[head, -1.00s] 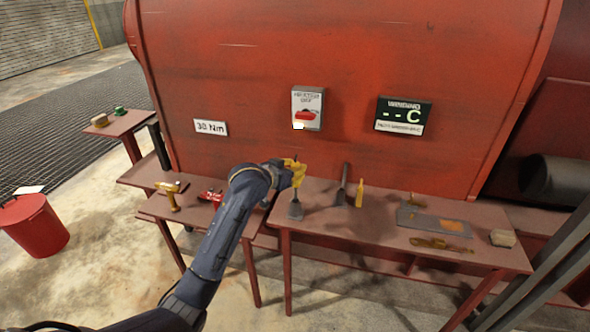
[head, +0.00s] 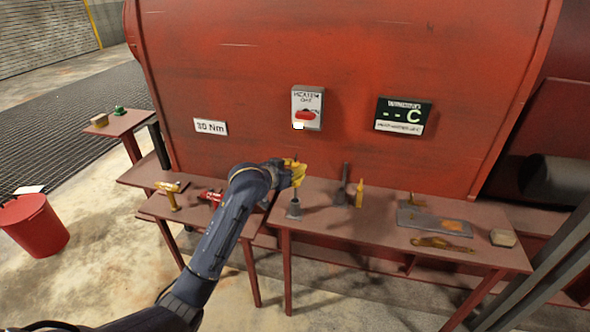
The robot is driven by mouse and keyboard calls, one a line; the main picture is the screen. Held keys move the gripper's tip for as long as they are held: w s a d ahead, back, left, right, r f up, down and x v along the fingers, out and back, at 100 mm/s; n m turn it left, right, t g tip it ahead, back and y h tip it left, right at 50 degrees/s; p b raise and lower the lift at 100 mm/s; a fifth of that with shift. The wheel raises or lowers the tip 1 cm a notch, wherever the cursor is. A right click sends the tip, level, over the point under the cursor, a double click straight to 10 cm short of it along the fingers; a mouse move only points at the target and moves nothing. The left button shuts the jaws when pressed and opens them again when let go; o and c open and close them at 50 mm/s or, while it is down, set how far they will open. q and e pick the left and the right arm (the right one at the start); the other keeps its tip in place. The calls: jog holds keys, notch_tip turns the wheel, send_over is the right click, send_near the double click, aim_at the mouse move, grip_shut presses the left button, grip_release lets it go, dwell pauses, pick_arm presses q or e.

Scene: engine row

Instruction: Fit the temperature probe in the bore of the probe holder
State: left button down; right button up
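My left gripper (head: 297,174), with yellow fingers, is above the left part of the main table. A thin dark tip shows at its top, but I cannot tell whether the gripper is shut on the temperature probe. A small grey upright tube on a flat base (head: 294,209), which looks like the probe holder, stands on the table just below the gripper, apart from it. Its top is small, and I cannot see into the bore clearly. I cannot pick out the temperature probe for certain. My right gripper is not in view.
A taller dark post on a base (head: 343,187) and a yellow upright tool (head: 359,194) stand right of the holder. A grey tray (head: 408,217) lies further right. The red engine wall (head: 225,70) rises behind, with a heater switch box (head: 307,97) and a temperature display (head: 402,115).

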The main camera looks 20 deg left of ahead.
pick_arm(q)
jog(key=shift+f, duration=3.55)
jog(key=c, duration=1.1)
grip_release()
jog(key=v, duration=1.2)
jog(key=shift+f, duration=0.1)
